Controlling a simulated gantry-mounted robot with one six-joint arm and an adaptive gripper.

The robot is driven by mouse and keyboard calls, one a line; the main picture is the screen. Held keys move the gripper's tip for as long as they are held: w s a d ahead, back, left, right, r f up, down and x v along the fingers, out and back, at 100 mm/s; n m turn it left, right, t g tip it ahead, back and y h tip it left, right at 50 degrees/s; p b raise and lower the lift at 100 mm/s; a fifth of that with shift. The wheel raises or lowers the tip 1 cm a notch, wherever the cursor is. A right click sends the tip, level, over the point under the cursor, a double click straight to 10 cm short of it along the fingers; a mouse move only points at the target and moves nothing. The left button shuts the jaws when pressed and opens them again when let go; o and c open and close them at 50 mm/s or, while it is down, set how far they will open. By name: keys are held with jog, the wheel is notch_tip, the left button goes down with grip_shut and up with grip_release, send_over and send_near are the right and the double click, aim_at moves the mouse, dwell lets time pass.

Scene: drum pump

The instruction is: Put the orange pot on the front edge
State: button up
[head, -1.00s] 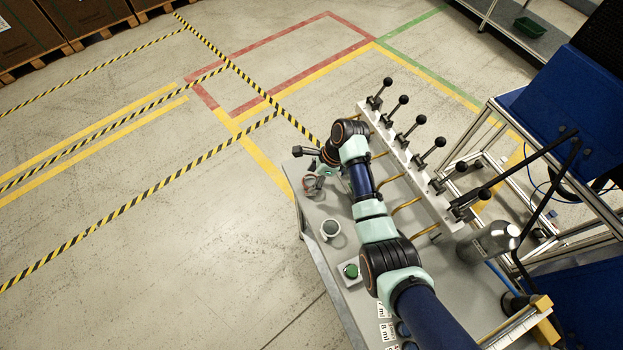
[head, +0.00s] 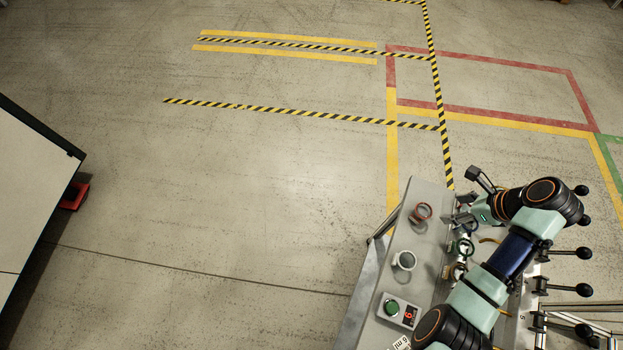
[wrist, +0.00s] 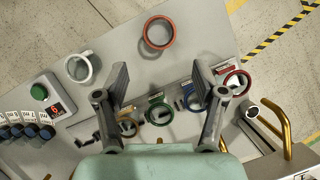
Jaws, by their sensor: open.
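The orange pot (head: 421,212) stands on the grey table top (head: 426,192) near its far end in the head view. In the wrist view the orange pot (wrist: 158,33) shows from above as an open ring near the table's edge. My gripper (wrist: 160,75) is open and empty, with its fingers spread wide. The pot lies beyond the fingertips, apart from both fingers. In the head view my gripper (head: 466,215) is just right of the pot, and its fingers are hard to make out.
A white pot (wrist: 80,68) stands left of my gripper. A box with a green button (head: 392,308) is on the table. Levers (head: 570,289) stand at the right. Bare table lies around the orange pot.

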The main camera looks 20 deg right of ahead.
jog(key=w+a+r+n+t+h, duration=0.1)
jog(key=w+a+r+n, duration=0.2)
jog(key=w+a+n, duration=0.6)
jog(key=w+a+r+n+t+h, duration=0.2)
jog(key=w+a+n, duration=0.4)
jog(key=a, duration=0.6)
jog(key=s+a+r+n+t, duration=0.1)
jog(key=a+r+n+t, duration=0.1)
jog(key=a+r+n, duration=0.2)
jog(key=s+a+r+n+t, duration=0.1)
jog(key=a+r+n, duration=0.3)
jog(key=a+n, duration=0.3)
jog(key=s+a+r+n+t+y, duration=0.1)
jog(key=a+r+n, duration=0.4)
jog(key=a, duration=0.7)
jog(key=shift+s+t, duration=0.2)
jog(key=shift+t, duration=0.6)
